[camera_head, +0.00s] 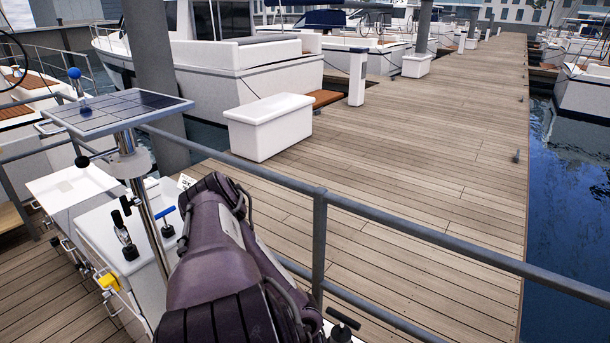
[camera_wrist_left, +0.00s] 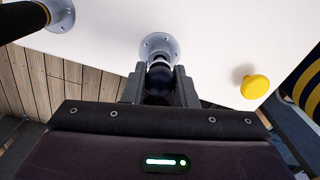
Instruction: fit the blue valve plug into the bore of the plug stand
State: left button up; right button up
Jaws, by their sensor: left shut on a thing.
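The right gripper is not in view.
The white bench (camera_head: 95,230) carries a blue T-handle (camera_head: 165,213) on a black base. A solar panel (camera_head: 118,108) stands on a pole above it. A yellow knob (camera_wrist_left: 255,86) sits right of the flange. A grey railing (camera_head: 400,227) runs beyond my arm.

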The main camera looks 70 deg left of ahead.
pick_arm(q)
jog(key=shift+f+b, duration=0.55)
jog(key=shift+f, duration=0.35)
jog(key=o, duration=1)
jog(key=shift+o, duration=0.2)
jog(key=shift+r, duration=0.1)
notch_tip(320, 180, up, 8)
jog(key=shift+f, duration=0.1)
